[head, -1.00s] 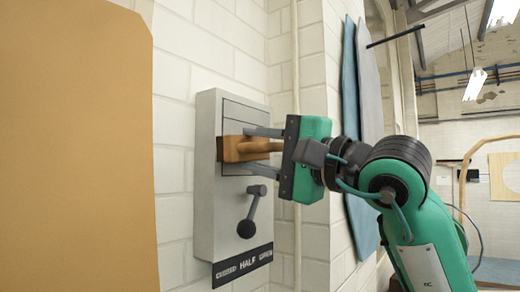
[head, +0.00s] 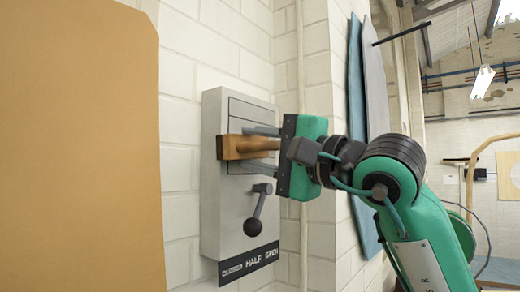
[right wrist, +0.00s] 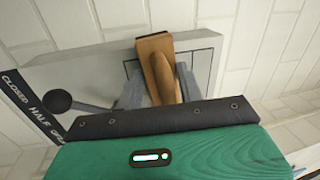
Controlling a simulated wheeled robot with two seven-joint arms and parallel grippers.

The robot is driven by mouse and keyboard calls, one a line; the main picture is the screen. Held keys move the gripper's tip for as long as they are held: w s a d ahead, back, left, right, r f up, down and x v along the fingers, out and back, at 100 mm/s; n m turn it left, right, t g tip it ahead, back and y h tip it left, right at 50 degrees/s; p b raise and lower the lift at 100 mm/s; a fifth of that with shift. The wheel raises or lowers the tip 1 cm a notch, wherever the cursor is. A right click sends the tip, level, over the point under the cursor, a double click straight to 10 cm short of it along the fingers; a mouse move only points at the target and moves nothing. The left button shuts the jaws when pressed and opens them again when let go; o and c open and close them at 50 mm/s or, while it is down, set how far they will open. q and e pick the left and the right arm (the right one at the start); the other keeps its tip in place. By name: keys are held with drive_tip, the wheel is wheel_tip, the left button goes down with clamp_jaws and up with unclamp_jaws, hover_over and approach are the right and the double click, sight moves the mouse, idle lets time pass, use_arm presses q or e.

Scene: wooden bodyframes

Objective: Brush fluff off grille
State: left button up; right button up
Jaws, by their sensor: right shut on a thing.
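A grey wall box (head: 211,190) with a dark lever (head: 257,213) and a label reading CLOSED, HALF, OPEN (head: 248,262) is fixed to the white brick wall. My right gripper (head: 268,150) is shut on the handle of a wooden brush (head: 232,147), whose block is in front of the upper part of the box. The brush also shows in the right wrist view (right wrist: 155,47), its handle between the two fingers. The grille behind the brush is mostly hidden, and I cannot make out fluff. My left gripper is not in view.
A large tan panel (head: 80,150) fills the left side. A vertical pipe (head: 302,130) runs up the wall behind my right gripper. Blue and grey boards (head: 355,120) lean on the wall to the right.

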drive_tip(key=shift+w+a, duration=0.1)
drive_tip(key=shift+a, duration=0.1)
drive_tip(key=shift+w+d, duration=0.1)
drive_tip(key=shift+w, duration=0.05)
